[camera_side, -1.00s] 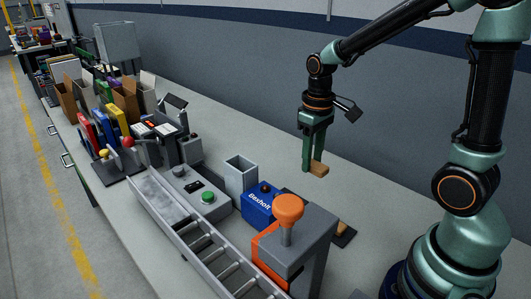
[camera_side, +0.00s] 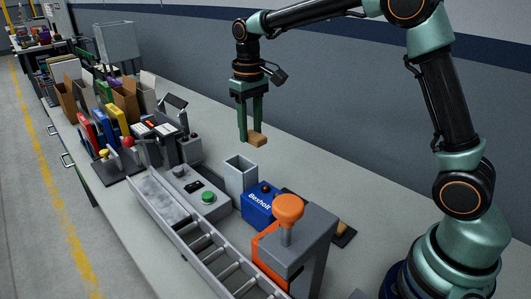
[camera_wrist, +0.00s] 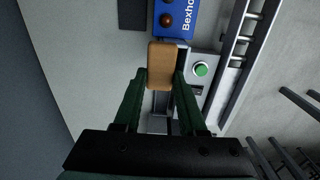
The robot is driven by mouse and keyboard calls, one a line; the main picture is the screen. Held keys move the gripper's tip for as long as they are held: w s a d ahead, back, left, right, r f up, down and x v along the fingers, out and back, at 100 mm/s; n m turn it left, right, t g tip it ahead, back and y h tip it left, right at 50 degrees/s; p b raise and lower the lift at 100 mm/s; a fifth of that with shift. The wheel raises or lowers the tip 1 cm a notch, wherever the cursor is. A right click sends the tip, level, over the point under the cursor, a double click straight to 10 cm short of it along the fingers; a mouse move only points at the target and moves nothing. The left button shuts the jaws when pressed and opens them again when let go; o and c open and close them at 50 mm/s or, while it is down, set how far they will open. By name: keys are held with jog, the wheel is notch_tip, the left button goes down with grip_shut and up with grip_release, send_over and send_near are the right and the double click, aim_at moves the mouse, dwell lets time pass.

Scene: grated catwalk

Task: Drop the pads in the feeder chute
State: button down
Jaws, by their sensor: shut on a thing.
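My gripper (camera_side: 250,138) is shut on a tan, block-shaped pad (camera_side: 259,139) and holds it above the bench, beyond the feeder chute in the side view. The held pad also shows between the fingertips in the wrist view (camera_wrist: 162,66). The feeder chute, an upright grey square tube with an open top (camera_side: 240,176), stands below the pad and slightly to its left in the side view. In the wrist view the pad and fingers cover much of the chute's area. Another tan pad (camera_side: 342,229) lies on a dark mat (camera_side: 345,239), partly hidden behind the grey press.
A blue Bexholt box (camera_side: 258,206) stands right beside the chute. A grey press with an orange knob (camera_side: 288,207), a control box with a green button (camera_side: 208,197) and a roller conveyor (camera_side: 205,243) are nearer the camera. The bench behind the chute is clear.

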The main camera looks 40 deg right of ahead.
notch_tip(320, 180, down, 6)
jog(key=w+a, duration=0.2)
jog(key=shift+w+a+r, duration=0.25)
dwell(0.4)
dwell(0.5)
grip_release()
dwell(0.5)
jog(key=shift+r, duration=0.1)
jog(key=shift+r, duration=2.95)
